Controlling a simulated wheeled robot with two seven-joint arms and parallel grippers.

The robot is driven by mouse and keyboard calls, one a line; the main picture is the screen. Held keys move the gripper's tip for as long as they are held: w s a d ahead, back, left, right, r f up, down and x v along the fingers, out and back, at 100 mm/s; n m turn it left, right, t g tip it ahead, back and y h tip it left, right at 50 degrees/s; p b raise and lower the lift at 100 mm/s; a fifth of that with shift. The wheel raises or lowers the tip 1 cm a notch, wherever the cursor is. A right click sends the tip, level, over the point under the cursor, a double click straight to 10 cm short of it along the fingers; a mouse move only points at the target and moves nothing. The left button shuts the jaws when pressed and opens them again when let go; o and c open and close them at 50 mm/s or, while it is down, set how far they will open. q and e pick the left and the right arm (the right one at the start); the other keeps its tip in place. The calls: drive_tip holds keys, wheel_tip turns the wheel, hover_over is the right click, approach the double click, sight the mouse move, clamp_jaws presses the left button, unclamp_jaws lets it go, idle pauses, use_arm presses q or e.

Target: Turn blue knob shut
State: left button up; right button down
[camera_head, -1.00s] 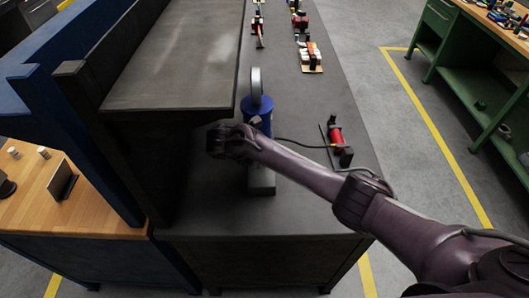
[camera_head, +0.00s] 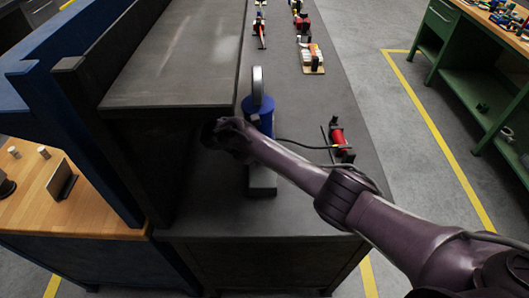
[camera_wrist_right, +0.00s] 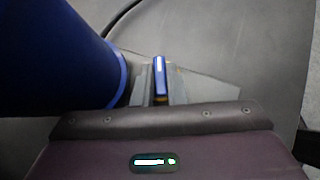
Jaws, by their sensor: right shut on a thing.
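The valve actuator (camera_head: 258,112) stands on the grey bench with a blue body and an upright grey ring on top. My right arm reaches across in front of it from the right, and its wrist end is in shadow left of the actuator. In the right wrist view, the blue knob (camera_wrist_right: 161,76) is a narrow bar between the fingers of my right gripper (camera_wrist_right: 160,90), which is shut on it. The actuator's large blue body (camera_wrist_right: 55,60) fills the left of that view. In the head view the knob and fingertips are hidden. My left gripper is not in view.
A dark raised shelf (camera_head: 175,60) overhangs the bench close to the left of my right wrist. A red tool (camera_head: 337,138) lies right of the actuator, with a black cable (camera_head: 305,144) nearby. Several small items stand farther back. The bench front is clear.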

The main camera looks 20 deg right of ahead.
drive_tip(key=c, duration=1.5)
unclamp_jaws()
drive_tip(key=shift+o, duration=0.2)
drive_tip(key=b+v, duration=0.1)
drive_tip(key=v, duration=0.5)
drive_tip(key=shift+a+r, duration=0.2)
drive_tip(key=shift+a, duration=0.1)
drive_tip(key=shift+s+a+r, duration=0.1)
drive_tip(key=shift+a+r, duration=0.25)
drive_tip(key=shift+r, duration=0.1)
